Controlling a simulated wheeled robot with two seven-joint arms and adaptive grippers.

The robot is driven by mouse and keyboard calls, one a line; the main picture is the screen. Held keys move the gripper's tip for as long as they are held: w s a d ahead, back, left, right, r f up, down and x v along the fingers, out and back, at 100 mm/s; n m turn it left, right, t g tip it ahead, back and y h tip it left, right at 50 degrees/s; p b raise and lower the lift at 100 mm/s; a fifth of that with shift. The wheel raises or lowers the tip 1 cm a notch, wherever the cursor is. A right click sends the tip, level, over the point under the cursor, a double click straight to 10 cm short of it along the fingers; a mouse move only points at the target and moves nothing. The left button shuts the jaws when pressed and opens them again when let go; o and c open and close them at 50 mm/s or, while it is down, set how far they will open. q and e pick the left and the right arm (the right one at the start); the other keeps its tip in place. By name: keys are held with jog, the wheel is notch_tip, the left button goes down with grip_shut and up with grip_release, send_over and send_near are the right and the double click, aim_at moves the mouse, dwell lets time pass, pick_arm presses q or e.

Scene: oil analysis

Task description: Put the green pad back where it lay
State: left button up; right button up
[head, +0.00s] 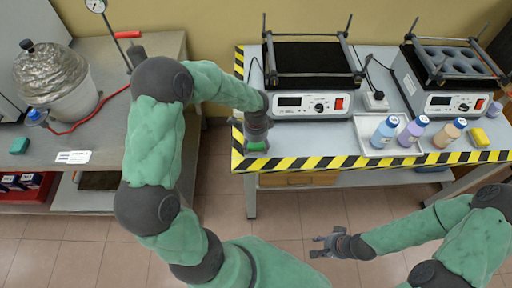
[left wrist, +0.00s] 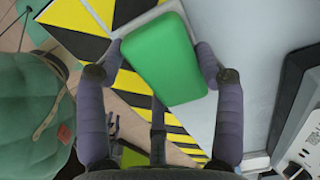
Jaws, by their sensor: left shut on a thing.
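The green pad (left wrist: 163,57) is a bright rounded block. It lies between the two fingers of my left gripper (left wrist: 163,62), which is shut on it, in the left wrist view. In the head view the green pad (head: 257,147) shows just under my left gripper (head: 256,138), at the front left corner of the right table, over the yellow and black striped edge. I cannot tell whether the pad touches the table. My right gripper (head: 322,246) is open and empty over the floor in front of that table.
Two lab devices (head: 312,105) (head: 455,102) stand on the right table. A white tray (head: 372,150) holds bottles, with a yellow pad (head: 480,137) to its right. A teal pad (head: 19,145), a label card (head: 73,157) and a foil-covered pot (head: 62,95) are on the left table.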

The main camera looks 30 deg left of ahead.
aim_at(256, 145)
pick_arm(q)
jog(key=shift+f, duration=0.1)
jog(key=shift+f, duration=0.15)
jog(key=o, duration=1)
notch_tip(256, 145, up, 12)
jog(key=p, duration=0.5)
jog(key=shift+r, duration=0.25)
